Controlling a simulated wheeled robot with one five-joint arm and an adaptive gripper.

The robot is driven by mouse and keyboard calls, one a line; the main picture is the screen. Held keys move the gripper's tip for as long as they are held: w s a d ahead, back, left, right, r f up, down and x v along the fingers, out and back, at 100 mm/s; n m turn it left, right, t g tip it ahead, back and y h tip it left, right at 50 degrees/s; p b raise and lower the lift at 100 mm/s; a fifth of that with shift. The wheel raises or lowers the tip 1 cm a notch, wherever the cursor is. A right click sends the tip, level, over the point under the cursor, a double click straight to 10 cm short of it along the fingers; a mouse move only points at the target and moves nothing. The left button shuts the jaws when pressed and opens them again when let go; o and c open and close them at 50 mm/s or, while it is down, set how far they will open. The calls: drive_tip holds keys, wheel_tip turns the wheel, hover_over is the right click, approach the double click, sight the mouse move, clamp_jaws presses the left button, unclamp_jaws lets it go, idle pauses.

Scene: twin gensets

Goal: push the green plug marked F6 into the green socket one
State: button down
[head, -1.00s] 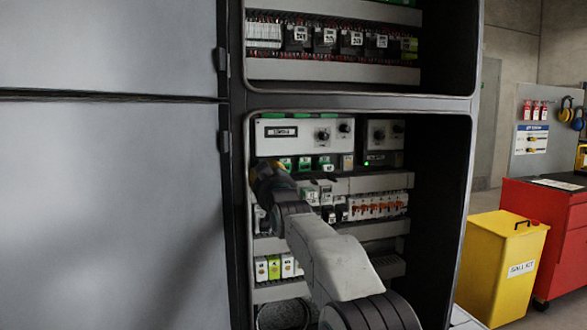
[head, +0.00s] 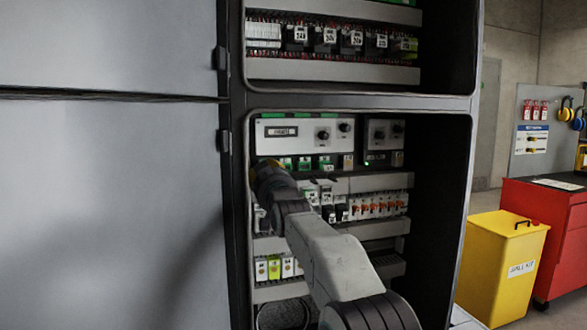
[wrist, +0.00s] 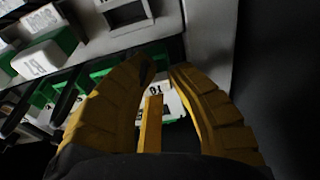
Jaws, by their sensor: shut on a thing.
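My gripper (wrist: 161,72) is shut on a plug (wrist: 171,103) with a white face, in the wrist view. Dark marks show on its label between the yellow fingers, but the fingers cover much of it, so I cannot read F6 for certain. Green sockets (wrist: 100,73) lie just left of and behind the fingers. I cannot tell which is socket one or whether the plug touches it. In the head view, my gripper (head: 262,170) is at the left of the lower cabinet bay, beside the row of green plugs and sockets (head: 304,163); the held plug is hidden there.
Another white and green plug (wrist: 38,60) sits close left of my fingers. A grey panel with a display (head: 281,131) and knobs is above the row. Breakers (head: 378,205) are lower right. The cabinet's left edge (head: 238,190) is close. A yellow bin (head: 500,265) stands outside right.

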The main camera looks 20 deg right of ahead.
drive_tip(key=shift+w, duration=0.1)
idle(0.3)
drive_tip(key=c, duration=1.2)
unclamp_jaws()
drive_tip(key=shift+f, duration=0.1)
